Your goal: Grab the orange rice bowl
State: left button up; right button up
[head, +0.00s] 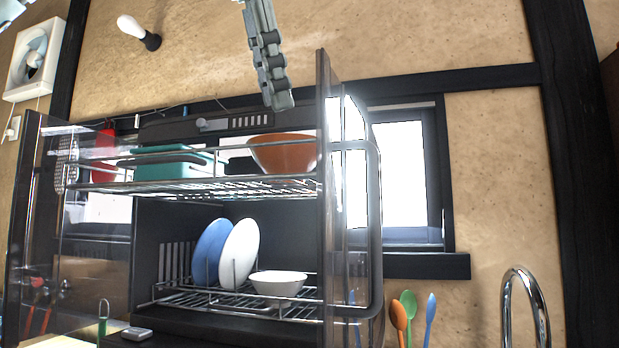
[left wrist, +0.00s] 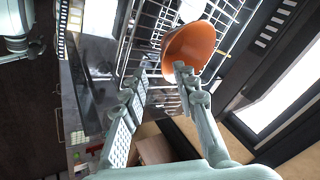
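The orange rice bowl (head: 284,153) sits on the upper wire shelf (head: 215,186) of the dish cabinet, towards its right end. It also shows in the left wrist view (left wrist: 190,46), beyond my fingertips. My left gripper (head: 277,98) hangs above and in front of the cabinet in the head view, seen nearly edge-on. In the left wrist view (left wrist: 161,76) its two fingers stand apart with nothing between them. The right fingertip overlaps the bowl's edge in that picture; I cannot tell whether they touch. My right gripper is in neither view.
A clear open door (head: 326,200) stands at the cabinet's right side, near the bowl. A teal container (head: 170,163) is left of the bowl. Below are a blue plate (head: 210,252), a white plate (head: 240,252) and a white bowl (head: 278,283). A faucet (head: 525,290) is at right.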

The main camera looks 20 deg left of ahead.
aim_at(288, 164)
pick_arm(q)
jog(key=x, duration=0.2)
jog(key=shift+w+d+f, duration=0.1)
jog(key=shift+w+f, duration=0.1)
jog(key=shift+w, duration=0.15)
jog(key=x, duration=0.5)
jog(key=shift+w+d+r, duration=0.1)
jog(key=shift+w+d, duration=0.05)
jog(key=shift+d, duration=0.05)
jog(key=shift+c, duration=0.5)
grip_shut()
